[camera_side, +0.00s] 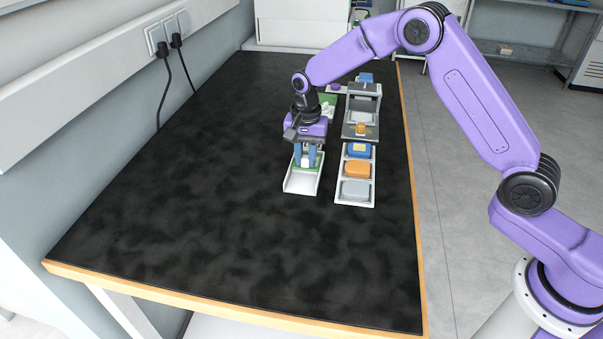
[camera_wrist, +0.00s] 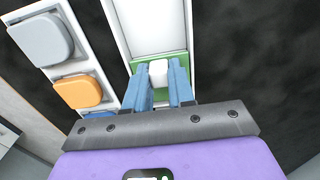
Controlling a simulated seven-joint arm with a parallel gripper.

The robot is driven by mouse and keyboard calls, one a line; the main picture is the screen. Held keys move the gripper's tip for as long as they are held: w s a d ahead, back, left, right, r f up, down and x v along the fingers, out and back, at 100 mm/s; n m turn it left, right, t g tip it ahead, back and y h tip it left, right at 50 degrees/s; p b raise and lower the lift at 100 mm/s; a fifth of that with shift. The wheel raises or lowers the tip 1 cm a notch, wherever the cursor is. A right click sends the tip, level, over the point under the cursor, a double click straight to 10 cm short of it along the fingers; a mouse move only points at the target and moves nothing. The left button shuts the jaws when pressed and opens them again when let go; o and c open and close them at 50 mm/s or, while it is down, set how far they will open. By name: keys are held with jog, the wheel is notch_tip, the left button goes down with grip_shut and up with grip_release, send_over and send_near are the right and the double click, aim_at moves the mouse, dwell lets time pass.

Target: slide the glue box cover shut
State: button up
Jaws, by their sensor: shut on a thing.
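The glue box is a white open-topped tray (camera_side: 301,184) on the black table, left of a long rack in the side view. In the wrist view its white interior (camera_wrist: 143,25) runs away from my gripper. The green cover (camera_wrist: 137,63) carries a white knob (camera_wrist: 158,73). The cover also shows in the side view (camera_side: 319,160) at the box's far part, under my gripper. My gripper (camera_side: 308,163) points down with its blue fingers shut on the knob; they also show in the wrist view (camera_wrist: 158,85). The near part of the box is uncovered.
Beside the box on the right stands a white rack (camera_side: 343,200) holding a grey block (camera_side: 355,189), an orange block (camera_side: 357,169) and a blue block (camera_side: 359,150). A grey stand (camera_side: 365,103) is behind them. The table left and in front is clear.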

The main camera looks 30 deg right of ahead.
aim_at(306, 156)
jog(key=shift+w+d+f, duration=0.1)
jog(key=shift+f, duration=0.05)
jog(key=o, duration=0.7)
jog(key=shift+w+r, duration=0.1)
jog(key=shift+r, duration=3.55)
